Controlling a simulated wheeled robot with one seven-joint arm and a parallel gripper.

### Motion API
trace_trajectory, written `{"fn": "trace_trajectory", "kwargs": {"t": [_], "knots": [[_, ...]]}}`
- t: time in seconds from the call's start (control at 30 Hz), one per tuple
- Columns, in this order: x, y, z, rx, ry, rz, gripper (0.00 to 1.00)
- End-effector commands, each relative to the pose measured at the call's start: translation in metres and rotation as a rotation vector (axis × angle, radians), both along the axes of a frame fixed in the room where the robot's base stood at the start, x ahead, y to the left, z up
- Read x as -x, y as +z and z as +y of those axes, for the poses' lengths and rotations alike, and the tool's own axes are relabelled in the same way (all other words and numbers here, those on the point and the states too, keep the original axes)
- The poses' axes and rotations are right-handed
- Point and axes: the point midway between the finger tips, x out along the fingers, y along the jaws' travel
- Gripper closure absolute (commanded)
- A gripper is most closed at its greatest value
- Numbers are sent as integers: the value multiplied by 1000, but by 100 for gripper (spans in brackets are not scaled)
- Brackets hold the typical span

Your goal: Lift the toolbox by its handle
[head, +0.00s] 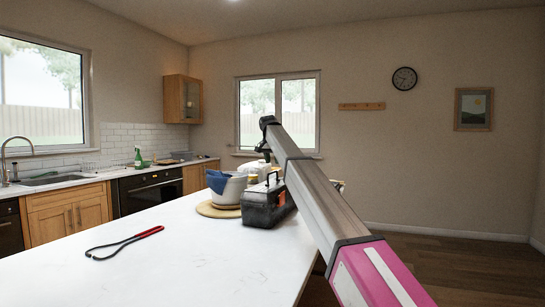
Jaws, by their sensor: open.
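The dark grey toolbox (262,208) stands on the white countertop, partly behind my arm, with a small orange mark on its front. Its thin handle (273,176) stands up above the lid; my arm passes close to its right in the picture. My gripper (263,153) is small and dark at the far end of the arm, pointing down. It appears above and beyond the toolbox, apart from the handle, and is open. Its fingertips are hard to make out at this size.
A pale bowl with blue cloth (222,184) sits on a round wooden board (206,210) left of the toolbox. Pale items stand behind. A red-handled loop tool (149,232) lies front left. The front of the white countertop (215,270) is clear.

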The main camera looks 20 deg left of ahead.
Motion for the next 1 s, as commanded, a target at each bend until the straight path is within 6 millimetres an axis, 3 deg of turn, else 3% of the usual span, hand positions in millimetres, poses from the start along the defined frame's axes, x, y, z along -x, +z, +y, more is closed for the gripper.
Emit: {"fn": "trace_trajectory", "kwargs": {"t": [0.6,1.0], "knots": [[0,-42,0,0,0,0,60],[0,-51,0,0,0,0,60]]}}
